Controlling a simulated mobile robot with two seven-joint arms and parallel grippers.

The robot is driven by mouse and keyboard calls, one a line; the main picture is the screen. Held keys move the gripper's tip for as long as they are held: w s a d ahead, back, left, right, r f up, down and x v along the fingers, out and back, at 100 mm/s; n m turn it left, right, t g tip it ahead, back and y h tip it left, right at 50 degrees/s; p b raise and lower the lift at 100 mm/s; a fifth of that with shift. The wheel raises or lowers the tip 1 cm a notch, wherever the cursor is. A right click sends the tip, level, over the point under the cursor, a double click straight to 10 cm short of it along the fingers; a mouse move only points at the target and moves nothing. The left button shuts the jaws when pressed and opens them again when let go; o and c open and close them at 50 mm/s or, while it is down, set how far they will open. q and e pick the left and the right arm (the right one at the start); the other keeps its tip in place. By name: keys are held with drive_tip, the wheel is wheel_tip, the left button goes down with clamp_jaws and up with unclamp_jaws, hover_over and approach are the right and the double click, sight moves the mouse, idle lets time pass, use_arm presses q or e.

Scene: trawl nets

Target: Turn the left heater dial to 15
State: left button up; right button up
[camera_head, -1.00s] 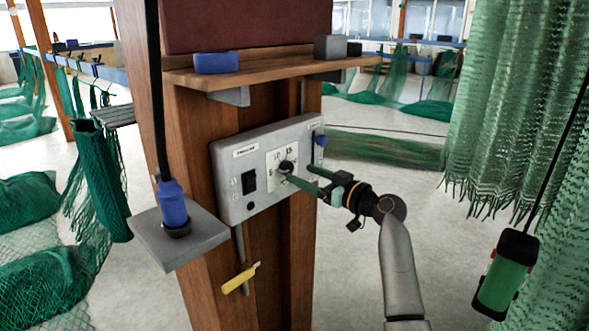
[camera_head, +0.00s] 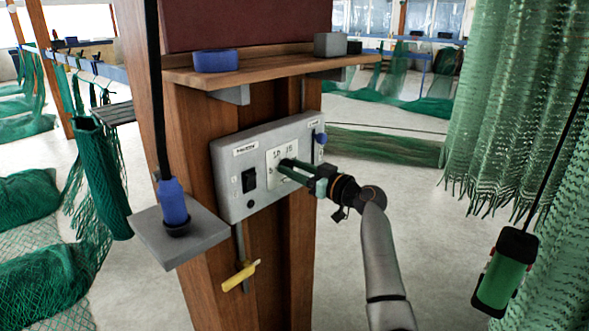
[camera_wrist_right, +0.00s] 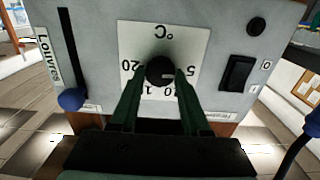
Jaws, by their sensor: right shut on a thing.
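The grey control panel (camera_head: 232,188) is fixed to a wooden post. Its black heater dial (camera_wrist_right: 160,70) sits on a white scale plate (camera_wrist_right: 190,42) with numbers and °C, upside down in the right wrist view. My right gripper (camera_wrist_right: 160,78) is shut on the dial, one green finger on each side. A pale mark shows on the dial's face. In the head view the fingers of my right gripper (camera_head: 287,165) reach the scale plate (camera_head: 275,153) and mostly hide the dial. My left gripper is not in view.
A black switch (camera_head: 249,181) is left of the scale plate. A slider with a blue knob (camera_head: 320,138) is at the panel's right end. A wooden shelf (camera_head: 270,72) juts out above. Green nets (camera_head: 520,100) hang at the right, beside a green-black hanging control (camera_head: 505,272).

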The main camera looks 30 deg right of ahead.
clamp_jaws()
